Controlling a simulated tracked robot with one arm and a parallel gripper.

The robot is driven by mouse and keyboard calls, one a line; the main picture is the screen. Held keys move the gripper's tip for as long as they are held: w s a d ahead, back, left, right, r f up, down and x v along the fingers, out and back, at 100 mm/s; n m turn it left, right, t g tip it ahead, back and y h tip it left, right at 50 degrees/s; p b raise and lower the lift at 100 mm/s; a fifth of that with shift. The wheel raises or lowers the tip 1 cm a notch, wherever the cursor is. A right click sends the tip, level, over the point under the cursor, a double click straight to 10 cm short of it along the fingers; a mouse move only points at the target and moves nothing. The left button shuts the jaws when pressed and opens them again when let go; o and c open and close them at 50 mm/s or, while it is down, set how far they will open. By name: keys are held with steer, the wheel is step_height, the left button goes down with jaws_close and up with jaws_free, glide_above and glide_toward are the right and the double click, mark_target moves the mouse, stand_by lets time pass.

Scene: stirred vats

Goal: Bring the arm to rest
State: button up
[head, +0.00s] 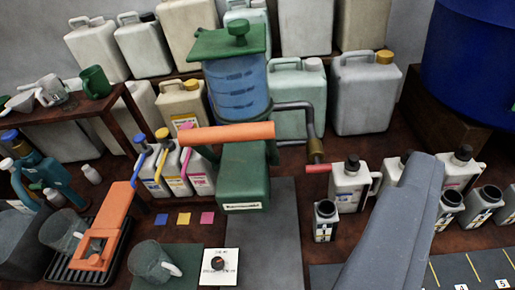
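A long smooth grey-blue limb (395,235), part of my arm, rises from the bottom edge right of centre and ends in front of the small bottles. I make out no fingers on it, and my gripper does not show. The limb hides part of the floor and some of the bottles behind it. No held thing is visible.
A green dispenser (243,175) with a blue clear tank (238,88), an orange bar and a side crank stands at centre. An orange stand (105,230) and clear jugs are lower left. Canisters (366,92) line the back; a blue drum (475,50) is right.

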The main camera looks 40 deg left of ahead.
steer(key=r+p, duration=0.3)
steer(key=p, duration=0.1)
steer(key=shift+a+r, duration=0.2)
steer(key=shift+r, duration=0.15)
stand_by(0.8)
